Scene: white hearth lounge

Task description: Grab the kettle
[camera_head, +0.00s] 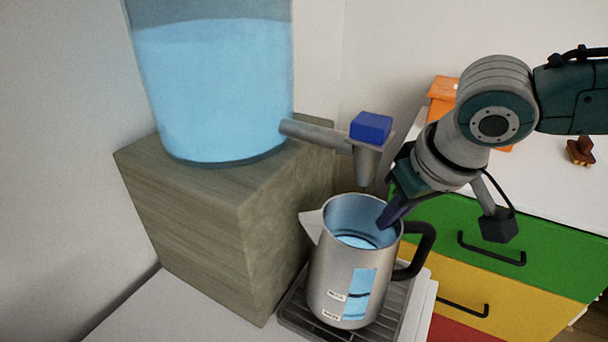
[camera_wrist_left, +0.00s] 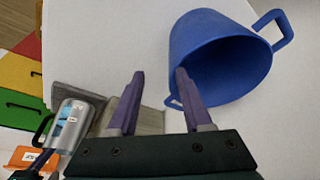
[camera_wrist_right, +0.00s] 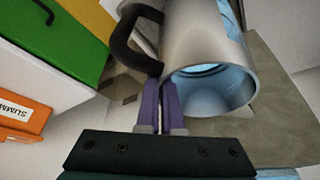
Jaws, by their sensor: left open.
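The kettle (camera_head: 338,280) is a silver metal jug with a black handle on its right, a level window and bluish water inside. It stands upright on a dark drip grate (camera_head: 300,318) under a tap. My right gripper (camera_head: 392,212) reaches the rim on the handle side. In the right wrist view its fingers (camera_wrist_right: 160,100) are close together at the kettle's (camera_wrist_right: 205,50) rim, beside the handle's upper end; the exact contact is partly hidden. My left gripper (camera_wrist_left: 160,95) is open and empty, seen in the left wrist view beside a blue mug.
A large clear tank (camera_head: 215,90) of blue water stands on a wooden block (camera_head: 200,220); its tap (camera_head: 368,150) hangs just above the kettle. Green and yellow drawers (camera_head: 480,250) stand to the right. The blue mug (camera_wrist_left: 200,40) lies near my left fingers.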

